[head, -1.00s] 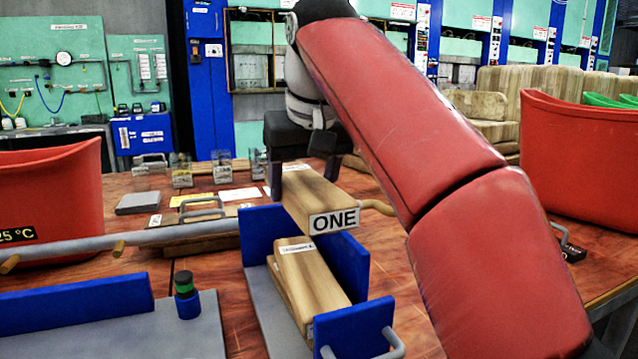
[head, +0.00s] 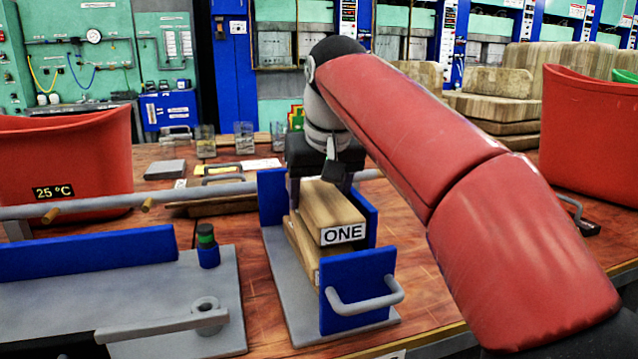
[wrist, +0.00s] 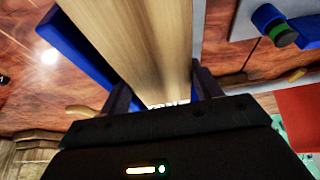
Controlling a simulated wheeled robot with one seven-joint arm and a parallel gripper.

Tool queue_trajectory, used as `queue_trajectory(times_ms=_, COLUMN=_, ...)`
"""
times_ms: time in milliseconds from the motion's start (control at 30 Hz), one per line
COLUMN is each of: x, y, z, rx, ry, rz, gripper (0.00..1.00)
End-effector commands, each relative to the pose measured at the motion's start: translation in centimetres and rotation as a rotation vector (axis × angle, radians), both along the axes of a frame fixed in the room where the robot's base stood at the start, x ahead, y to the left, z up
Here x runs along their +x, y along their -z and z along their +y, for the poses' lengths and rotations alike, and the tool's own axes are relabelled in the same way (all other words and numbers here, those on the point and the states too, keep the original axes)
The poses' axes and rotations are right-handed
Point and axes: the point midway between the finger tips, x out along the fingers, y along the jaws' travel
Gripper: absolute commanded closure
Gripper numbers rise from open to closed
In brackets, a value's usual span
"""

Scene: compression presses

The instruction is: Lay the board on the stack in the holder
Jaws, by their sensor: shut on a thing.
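The wooden board (head: 332,207) with the label ONE on its end is in my gripper (head: 319,186). The holder has a grey base and blue walls (head: 357,270) at its ends and side. The stack (head: 302,248) of wood lies inside it, mostly covered by the board. The board is between the walls, directly over the stack and roughly in line with it; I cannot tell whether they touch. In the wrist view, the board (wrist: 140,40) runs between my two fingers, with a blue wall (wrist: 78,50) beside it.
Red tubs stand at the left (head: 70,160) and right (head: 590,150). A long grey bar (head: 110,207) crosses behind the holder.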

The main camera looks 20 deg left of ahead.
Motion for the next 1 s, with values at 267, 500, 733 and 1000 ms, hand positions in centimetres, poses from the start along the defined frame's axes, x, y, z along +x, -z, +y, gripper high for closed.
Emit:
queue_trajectory(times_ms=267, x=0.0, y=0.5, z=0.02, rx=0.002, ry=0.0, rz=-0.003, gripper=0.66)
queue_trajectory(times_ms=500, x=-0.01, y=0.5, z=0.02, rx=0.002, ry=0.0, rz=-0.003, gripper=0.66)
queue_trajectory(times_ms=733, x=-0.01, y=0.77, z=0.02, rx=0.001, ry=0.0, rz=-0.002, gripper=0.66)
queue_trajectory(times_ms=1000, x=-0.01, y=1.18, z=0.02, rx=0.001, ry=0.0, rz=-0.002, gripper=0.66)
